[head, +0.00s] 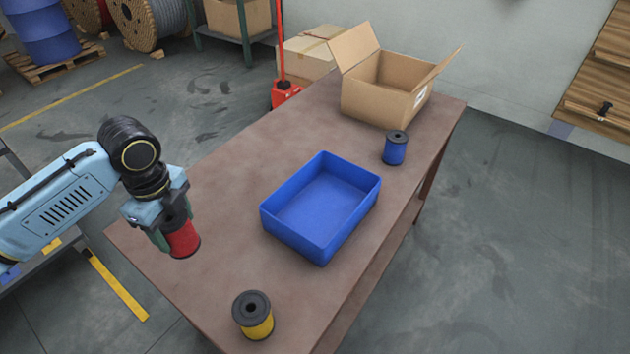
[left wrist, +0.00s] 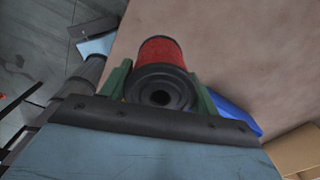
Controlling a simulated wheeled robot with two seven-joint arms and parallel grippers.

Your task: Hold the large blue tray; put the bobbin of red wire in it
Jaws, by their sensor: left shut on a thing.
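My left gripper (head: 165,230) is shut on the bobbin of red wire (head: 183,240) at the left side of the table. In the left wrist view the red bobbin (left wrist: 160,52) sits between the green fingers (left wrist: 158,85), its black flange facing the camera. I cannot tell whether the bobbin touches the table top. The large blue tray (head: 343,227) stands on the middle of the table, empty, to the right of the gripper and apart from it. A blue strip of it shows in the left wrist view (left wrist: 235,112). My right gripper is not in view.
A bobbin of yellow wire (head: 256,322) stands at the near edge of the brown table (head: 225,190). A bobbin of blue wire (head: 395,152) stands behind the tray. An open cardboard box (head: 375,103) is at the far end. The table between gripper and tray is clear.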

